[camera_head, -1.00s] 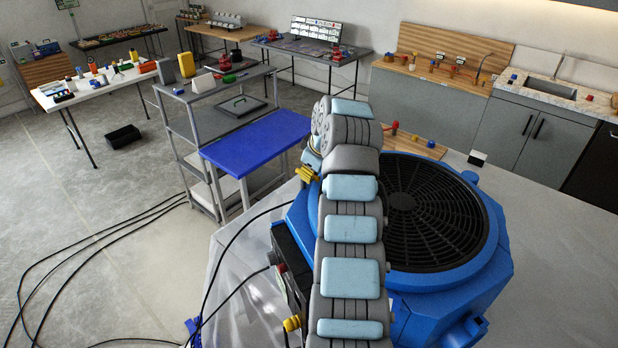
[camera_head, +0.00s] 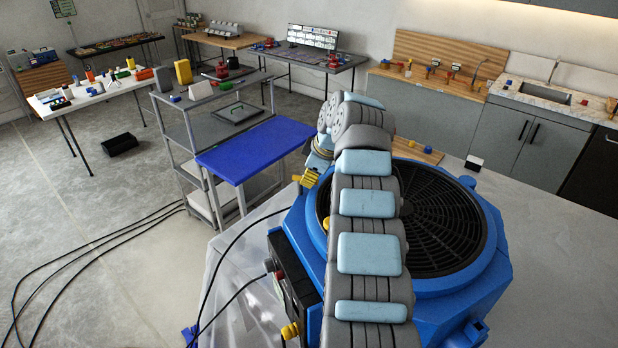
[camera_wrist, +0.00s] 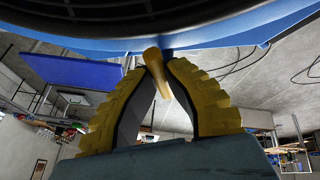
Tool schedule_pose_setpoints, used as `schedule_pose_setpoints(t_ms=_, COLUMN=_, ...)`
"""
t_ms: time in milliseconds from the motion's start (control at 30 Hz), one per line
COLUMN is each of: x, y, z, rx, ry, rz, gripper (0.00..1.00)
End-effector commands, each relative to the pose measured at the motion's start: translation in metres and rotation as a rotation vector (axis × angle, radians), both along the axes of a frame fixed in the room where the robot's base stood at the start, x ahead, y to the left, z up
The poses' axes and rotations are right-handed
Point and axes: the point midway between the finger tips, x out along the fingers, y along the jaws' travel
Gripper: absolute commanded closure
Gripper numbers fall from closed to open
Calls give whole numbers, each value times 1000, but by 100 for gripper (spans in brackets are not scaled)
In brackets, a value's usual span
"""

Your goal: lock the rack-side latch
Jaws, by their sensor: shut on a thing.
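The blue dryer unit (camera_head: 484,262) has a round black fan grille (camera_head: 450,215) on top. In the head view my gripper (camera_head: 305,178) is at the unit's far left edge, on the side facing the grey rack. In the wrist view the yellow ribbed fingers of my gripper (camera_wrist: 163,64) close around a slim yellow latch handle (camera_wrist: 153,58) under the unit's blue rim. The handle is slightly tilted, its rounded end between the fingertips. The latch's base is hidden, so I cannot tell whether it is locked. Another yellow latch (camera_head: 290,331) shows on the unit's near left side.
The grey rack (camera_head: 186,135) with a blue panel (camera_head: 255,149) stands just left of the unit. Black cables (camera_head: 110,243) run over the floor. A black control box (camera_head: 290,275) is on the unit's left side. The pale table (camera_head: 545,235) is clear at right.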

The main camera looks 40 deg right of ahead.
Motion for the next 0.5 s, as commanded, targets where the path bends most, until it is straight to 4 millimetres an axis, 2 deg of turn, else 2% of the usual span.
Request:
schedule_pose_setpoints(t_ms=467, x=0, y=0, z=-3, rx=1, ry=3, rz=4, gripper=100)
schedule_pose_setpoints(t_ms=500, x=0, y=0, z=-3, rx=1, ry=3, rz=4, gripper=79)
